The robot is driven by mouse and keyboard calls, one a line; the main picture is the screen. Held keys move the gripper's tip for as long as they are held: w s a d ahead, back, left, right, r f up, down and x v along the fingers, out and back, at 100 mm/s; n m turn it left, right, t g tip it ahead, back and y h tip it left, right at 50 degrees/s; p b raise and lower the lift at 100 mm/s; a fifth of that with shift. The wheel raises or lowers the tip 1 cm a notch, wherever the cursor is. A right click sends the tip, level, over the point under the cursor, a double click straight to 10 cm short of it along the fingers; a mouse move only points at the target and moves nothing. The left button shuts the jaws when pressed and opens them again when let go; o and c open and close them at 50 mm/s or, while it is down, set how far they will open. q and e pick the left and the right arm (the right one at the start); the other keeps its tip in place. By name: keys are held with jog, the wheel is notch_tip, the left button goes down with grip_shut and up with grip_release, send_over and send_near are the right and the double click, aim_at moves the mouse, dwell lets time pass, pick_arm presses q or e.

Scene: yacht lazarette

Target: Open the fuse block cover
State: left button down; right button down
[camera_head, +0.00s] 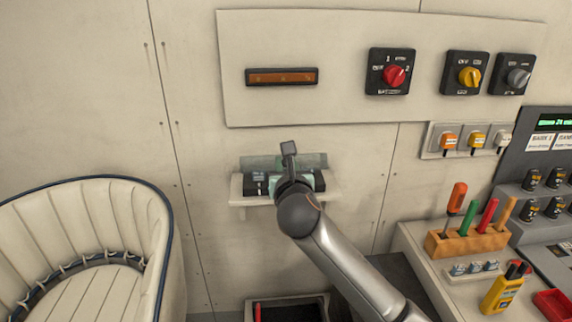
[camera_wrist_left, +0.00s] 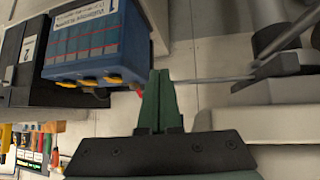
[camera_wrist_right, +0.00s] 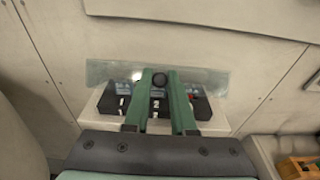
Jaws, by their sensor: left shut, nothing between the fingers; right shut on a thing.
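The fuse block (camera_head: 257,187) sits on a small pale wall shelf, with its dark fuse modules uncovered at the left. The translucent greenish cover (camera_head: 314,160) appears raised behind the modules, near the wall; it also shows in the right wrist view (camera_wrist_right: 205,76). My right gripper (camera_wrist_right: 159,78) is shut on the cover's dark round knob (camera_wrist_right: 159,81), at the middle of the pane. My right wrist hides the middle of the block in the head view. My left gripper (camera_wrist_left: 159,78) is shut and empty, and shows only in its own wrist view.
A wall panel with an amber display (camera_head: 282,77) and rotary switches (camera_head: 395,75) is above. A cream seat (camera_head: 90,235) stands left. A tool rack (camera_head: 468,240) and a yellow meter (camera_head: 503,292) are right. A blue battery (camera_wrist_left: 95,45) is near my left gripper.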

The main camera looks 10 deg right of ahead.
jog(key=shift+w+r+g, duration=0.2)
jog(key=shift+r+g, duration=0.2)
jog(key=c, duration=0.8)
grip_release()
jog(key=shift+o, duration=0.2)
jog(key=shift+s+r, duration=0.1)
jog(key=b+v, duration=0.1)
jog(key=v, duration=1.1)
jog(key=shift+s+r, duration=0.1)
jog(key=shift+s, duration=0.05)
